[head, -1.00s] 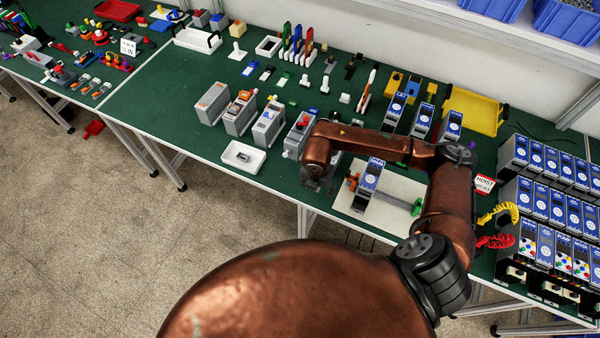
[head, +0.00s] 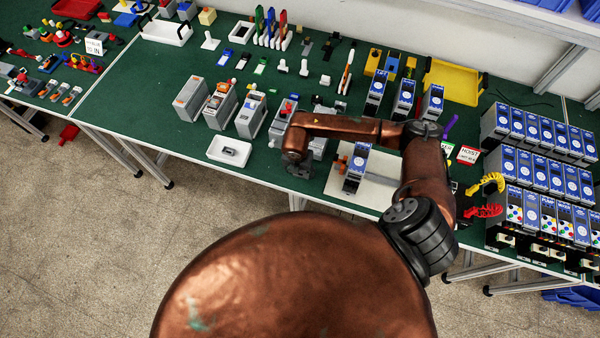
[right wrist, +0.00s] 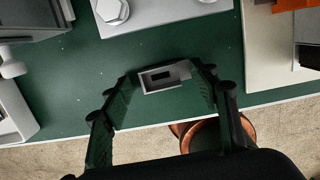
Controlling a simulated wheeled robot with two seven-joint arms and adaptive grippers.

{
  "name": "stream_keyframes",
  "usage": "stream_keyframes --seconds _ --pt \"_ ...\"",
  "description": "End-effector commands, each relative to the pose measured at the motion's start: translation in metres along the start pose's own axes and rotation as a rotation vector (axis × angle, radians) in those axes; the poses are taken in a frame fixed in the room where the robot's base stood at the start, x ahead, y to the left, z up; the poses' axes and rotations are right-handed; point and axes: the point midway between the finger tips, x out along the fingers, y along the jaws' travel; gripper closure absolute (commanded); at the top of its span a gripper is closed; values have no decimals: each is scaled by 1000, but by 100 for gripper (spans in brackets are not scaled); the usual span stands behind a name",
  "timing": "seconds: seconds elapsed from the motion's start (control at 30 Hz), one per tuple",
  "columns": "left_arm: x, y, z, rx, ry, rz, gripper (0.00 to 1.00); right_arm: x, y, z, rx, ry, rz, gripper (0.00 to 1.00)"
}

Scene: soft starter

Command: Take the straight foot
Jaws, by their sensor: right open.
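A small grey block with a dark slot (right wrist: 165,77), which looks like the straight foot, lies on the green table near its front edge in the right wrist view. My right gripper (right wrist: 167,84) is open, with one fingertip on each side of this block and a small gap visible. Whether the fingers touch it I cannot tell. In the head view my right gripper (head: 298,168) is low over the front edge of the table, and the arm and gripper hide the block. My left gripper is not in view.
A pale plate (head: 372,192) with a blue-faced unit (head: 356,168) lies to the right. Racked units (head: 540,185) fill the right end.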

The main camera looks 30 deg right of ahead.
Motion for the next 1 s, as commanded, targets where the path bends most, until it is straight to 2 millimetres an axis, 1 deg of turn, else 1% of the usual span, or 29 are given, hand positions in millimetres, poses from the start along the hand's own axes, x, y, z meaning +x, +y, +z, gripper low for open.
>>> stream_keyframes --seconds 0.03,0.1,0.17,0.33,0.6,0.77,0.8,1.0 --pt "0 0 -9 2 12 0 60 1 0 0 0 0 0 45" --pt "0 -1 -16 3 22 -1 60 1 0 0 0 0 0 45" --pt "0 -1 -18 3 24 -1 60 1 0 0 1 0 0 45" --pt "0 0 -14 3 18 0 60 0 -1 0 2 0 0 55" --pt "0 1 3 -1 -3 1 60 0 -1 0 2 0 -1 74" --pt "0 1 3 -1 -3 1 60 0 -1 0 2 0 -1 85" --pt "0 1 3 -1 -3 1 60 0 -1 0 2 0 -1 86" --pt "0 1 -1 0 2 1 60 0 -1 0 2 0 -1 86"
